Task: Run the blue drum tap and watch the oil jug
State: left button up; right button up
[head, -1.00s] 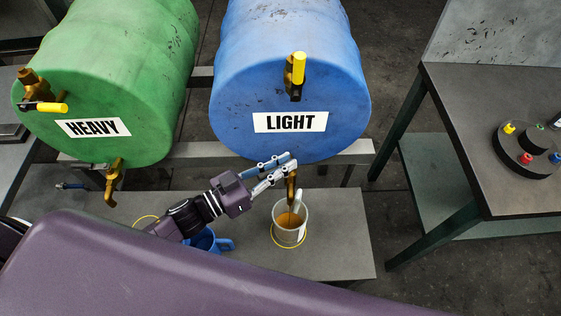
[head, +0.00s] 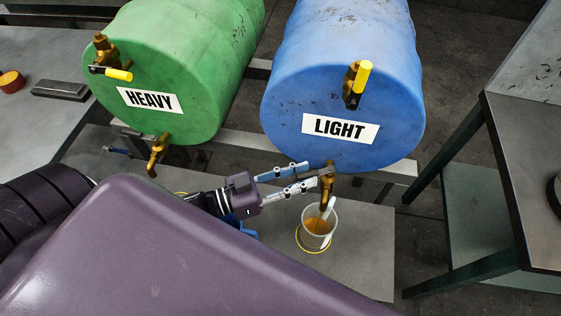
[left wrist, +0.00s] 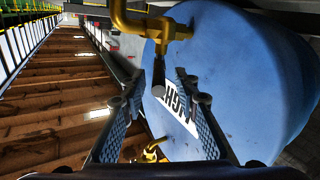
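The blue drum (head: 345,95), labelled LIGHT, lies on its side on a rack. Its lower brass tap (head: 326,188) points down over the oil jug (head: 318,241), a pale cup with amber oil inside and a light handle at its right. I cannot make out a stream. My left gripper (head: 313,174) is open, its fingertips apart just left of the lower tap. My right gripper is out of view.
A yellow-levered fitting (head: 357,85) sits high on the blue drum. The green drum (head: 180,75), labelled HEAVY, has its own lower tap (head: 158,150). A blue vessel (head: 238,222) is partly hidden behind my arm. A yellow ring (head: 311,252) surrounds the jug's base. A dark table (head: 530,190) stands right.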

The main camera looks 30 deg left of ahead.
pick_arm(q)
jog(key=v, duration=0.6)
jog(key=shift+s+a, duration=0.1)
jog(key=s+b, duration=0.1)
jog(key=b, duration=0.6)
jog(key=shift+a+f, duration=0.3)
jog(key=shift+f, duration=0.05)
jog(key=shift+r+p+x, duration=0.2)
jog(key=shift+x, duration=1.75)
jog(key=shift+r+p+x, duration=0.15)
jog(key=shift+x, duration=1.8)
grip_shut()
